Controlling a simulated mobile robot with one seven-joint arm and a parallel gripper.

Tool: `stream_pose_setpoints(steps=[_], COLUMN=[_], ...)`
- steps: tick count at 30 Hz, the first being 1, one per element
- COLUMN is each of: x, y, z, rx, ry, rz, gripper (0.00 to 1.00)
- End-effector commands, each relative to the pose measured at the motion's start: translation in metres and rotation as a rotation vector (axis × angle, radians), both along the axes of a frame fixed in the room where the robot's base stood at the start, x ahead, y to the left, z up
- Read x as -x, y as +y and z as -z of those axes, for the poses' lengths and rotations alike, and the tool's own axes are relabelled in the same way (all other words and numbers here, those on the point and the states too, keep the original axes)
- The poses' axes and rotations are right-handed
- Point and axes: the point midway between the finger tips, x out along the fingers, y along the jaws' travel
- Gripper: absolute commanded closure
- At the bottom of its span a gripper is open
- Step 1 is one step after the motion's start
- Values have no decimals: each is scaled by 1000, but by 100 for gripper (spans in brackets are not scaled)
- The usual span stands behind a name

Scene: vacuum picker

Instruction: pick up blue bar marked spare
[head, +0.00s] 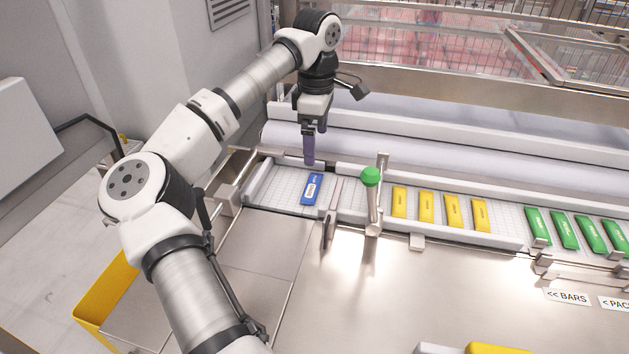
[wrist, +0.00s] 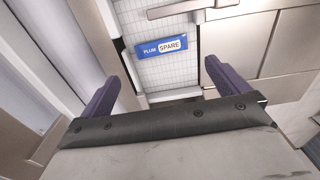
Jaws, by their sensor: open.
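A blue bar (head: 312,189) lies on the white gridded belt (head: 272,188) at the left end of the line. In the wrist view the blue bar (wrist: 162,47) shows the words PLUM and SPARE on a white label. My gripper (head: 309,160) is above the belt, just behind and over the bar in the head view. In the wrist view its two purple fingers (wrist: 160,72) are wide apart, with the bar ahead of them and between their lines. The fingers are empty and do not touch the bar.
A metal divider (head: 331,215) and a post with a green knob (head: 370,176) stand right of the bar. Several yellow bars (head: 425,205) and green bars (head: 563,231) lie farther right. A metal rail (head: 258,167) edges the belt's left end. The steel table (head: 430,290) in front is mostly clear.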

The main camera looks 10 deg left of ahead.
Motion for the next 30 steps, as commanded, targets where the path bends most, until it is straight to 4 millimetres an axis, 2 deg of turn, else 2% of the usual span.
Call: stream_pose_setpoints(steps=[3, 9, 17, 25, 30], x=[1, 0, 0, 0, 0], y=[0, -1, -2, -2, -2], z=[25, 57, 76, 113, 119], rx=[4, 3, 6, 5, 4], ry=[3, 1, 0, 0, -2], rz=[0, 1, 1, 1, 1], gripper=[0, 0, 0, 0, 0])
